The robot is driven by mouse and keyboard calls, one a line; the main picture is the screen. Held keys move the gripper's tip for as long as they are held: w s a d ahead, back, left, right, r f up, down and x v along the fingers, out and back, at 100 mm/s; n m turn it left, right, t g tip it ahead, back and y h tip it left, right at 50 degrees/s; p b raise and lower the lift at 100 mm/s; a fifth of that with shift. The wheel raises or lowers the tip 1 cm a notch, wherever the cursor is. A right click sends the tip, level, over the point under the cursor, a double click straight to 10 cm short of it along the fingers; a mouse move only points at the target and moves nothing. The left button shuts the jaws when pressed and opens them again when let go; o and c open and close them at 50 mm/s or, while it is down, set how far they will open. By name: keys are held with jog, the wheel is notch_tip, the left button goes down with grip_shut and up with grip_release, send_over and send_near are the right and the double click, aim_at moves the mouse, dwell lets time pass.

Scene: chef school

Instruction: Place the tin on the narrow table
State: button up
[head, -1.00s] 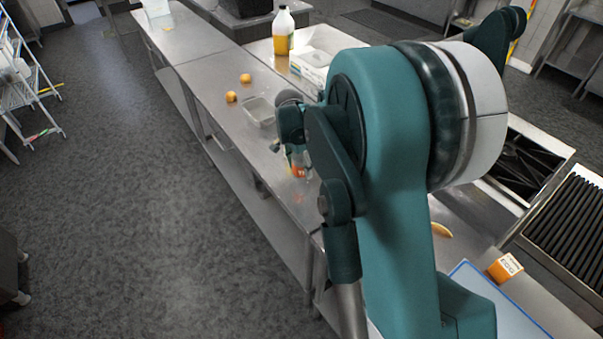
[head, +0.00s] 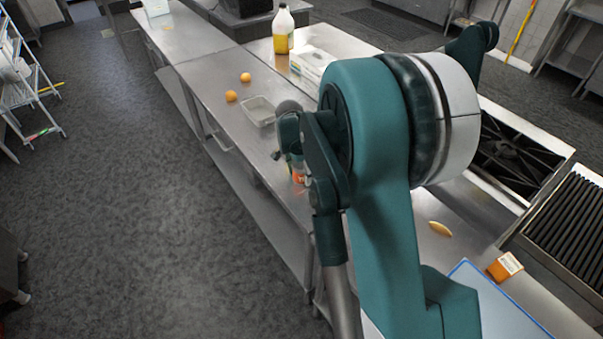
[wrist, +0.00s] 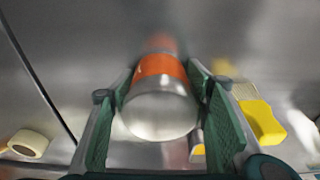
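The tin is a silver cylinder with an orange band (wrist: 160,100). In the wrist view it lies between the two green finger pads of my gripper (wrist: 162,85), which sit close against its sides. In the head view, only a small orange part of the tin (head: 298,177) shows below my gripper, low over the table top. Whether its base touches the table cannot be told. The narrow steel table (head: 205,78) runs from the upper left toward the lower right. My arm hides much of the gripper.
Two orange round fruits (head: 238,88) and a clear tray (head: 259,112) lie on the table beyond my gripper. A yellow block (wrist: 262,122) and a tape roll (wrist: 28,143) lie near the tin. A jug (head: 283,30) stands farther back. Open floor lies left.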

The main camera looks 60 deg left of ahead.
jog(key=shift+o, duration=1.4)
jog(key=shift+r, duration=0.2)
jog(key=r, duration=0.4)
jog(key=s+r, duration=0.1)
jog(key=r, duration=0.6)
jog(key=shift+s+r, duration=0.4)
